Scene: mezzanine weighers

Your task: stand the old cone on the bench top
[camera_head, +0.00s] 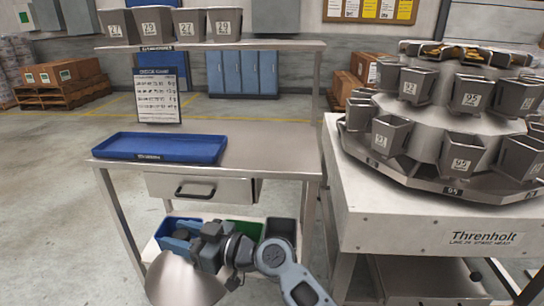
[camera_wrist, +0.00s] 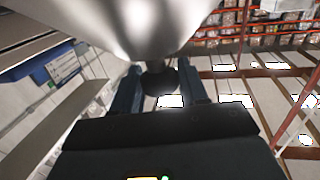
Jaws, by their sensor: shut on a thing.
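The old cone (camera_head: 183,283) is a smooth, pale metal cone, narrow at the top and flaring downward, low in front of the bench in the head view. My gripper (camera_head: 190,242) is at its narrow end. In the wrist view the shiny cone (camera_wrist: 170,25) fills the top middle, and my gripper (camera_wrist: 160,88) has its two dark fingers shut on a dark knob at the cone's end. The cone's lower rim is cut off in the head view. The bench top (camera_head: 262,150) is a grey metal surface, higher in the picture than the cone.
A blue tray (camera_head: 160,147) covers the bench top's left part; its right part is clear. A sign (camera_head: 158,97) stands behind the tray. A shelf (camera_head: 260,44) with numbered bins runs above. A drawer (camera_head: 200,188) is below. A large weigher (camera_head: 440,140) stands close at right.

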